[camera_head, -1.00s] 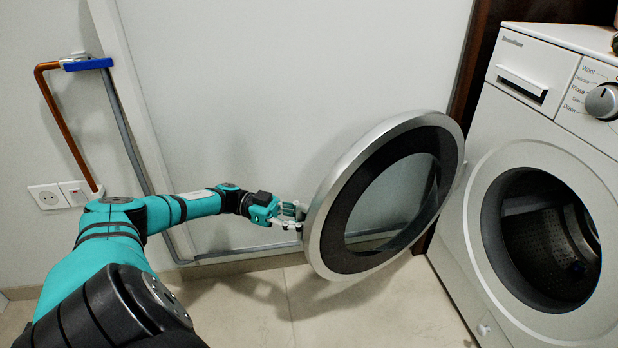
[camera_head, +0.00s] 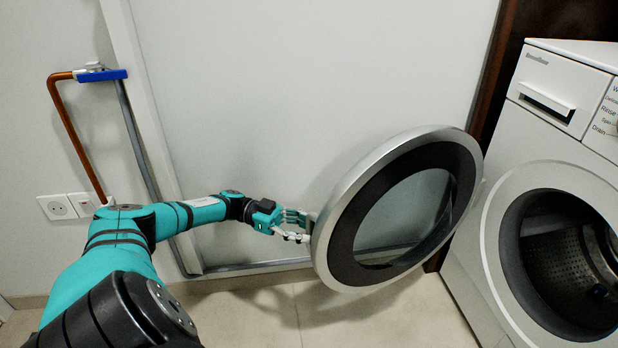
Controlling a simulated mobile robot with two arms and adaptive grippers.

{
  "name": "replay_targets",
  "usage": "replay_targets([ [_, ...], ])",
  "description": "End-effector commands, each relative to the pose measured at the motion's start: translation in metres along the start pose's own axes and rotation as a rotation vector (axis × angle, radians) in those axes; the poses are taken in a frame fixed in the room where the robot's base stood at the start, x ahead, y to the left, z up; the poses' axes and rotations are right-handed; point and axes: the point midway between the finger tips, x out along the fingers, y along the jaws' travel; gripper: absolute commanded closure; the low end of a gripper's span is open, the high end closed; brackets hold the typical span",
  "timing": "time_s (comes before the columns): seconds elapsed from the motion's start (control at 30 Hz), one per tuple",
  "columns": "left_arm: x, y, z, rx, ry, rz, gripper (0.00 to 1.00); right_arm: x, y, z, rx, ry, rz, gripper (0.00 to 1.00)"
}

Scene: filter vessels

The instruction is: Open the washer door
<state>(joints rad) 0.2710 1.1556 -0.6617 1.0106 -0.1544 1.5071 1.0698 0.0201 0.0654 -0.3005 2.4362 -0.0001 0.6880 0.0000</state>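The white washer (camera_head: 465,271) stands at the right with its round drum opening (camera_head: 570,262) uncovered. Its round door (camera_head: 345,262), with a silver rim, dark ring and clear glass, is swung wide out to the left of the opening. My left gripper (camera_head: 305,226) is at the left edge of the door rim, at or very near it. Its fingertips are small and partly hidden by the rim, so I cannot tell whether they are closed on it. My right gripper is not in view.
A pale wall panel (camera_head: 250,100) stands behind the door. A copper pipe (camera_head: 75,140) with a blue handle (camera_head: 102,76) and a socket (camera_head: 57,207) are on the left wall. The tiled floor (camera_head: 250,318) below the door is clear.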

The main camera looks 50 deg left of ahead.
Motion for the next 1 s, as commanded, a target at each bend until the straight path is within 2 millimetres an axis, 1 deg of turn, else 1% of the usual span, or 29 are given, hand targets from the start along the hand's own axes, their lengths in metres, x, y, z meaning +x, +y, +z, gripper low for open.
replay_targets([
  [0.27, 0.002, -0.002, -0.003, 0.006, 0.008, -0.001, 0.59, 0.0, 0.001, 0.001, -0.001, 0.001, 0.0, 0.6],
  [0.37, 0.002, -0.002, -0.008, 0.007, 0.009, -0.001, 0.59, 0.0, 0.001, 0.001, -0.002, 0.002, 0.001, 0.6],
  [0.47, 0.001, -0.001, -0.021, 0.008, 0.008, 0.0, 0.59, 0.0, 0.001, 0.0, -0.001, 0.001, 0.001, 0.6],
  [0.7, -0.001, 0.0, -0.068, 0.008, 0.005, -0.002, 0.59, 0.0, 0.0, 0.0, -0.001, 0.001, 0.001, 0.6],
  [0.8, -0.001, 0.001, -0.084, 0.006, 0.005, -0.003, 0.59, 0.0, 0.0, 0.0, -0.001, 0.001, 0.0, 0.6],
  [0.9, -0.002, 0.001, -0.095, 0.005, 0.006, -0.004, 0.59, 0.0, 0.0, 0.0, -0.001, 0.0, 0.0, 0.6],
  [1.0, -0.002, 0.001, -0.1, 0.005, 0.006, -0.003, 0.59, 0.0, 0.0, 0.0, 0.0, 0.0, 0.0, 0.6],
])
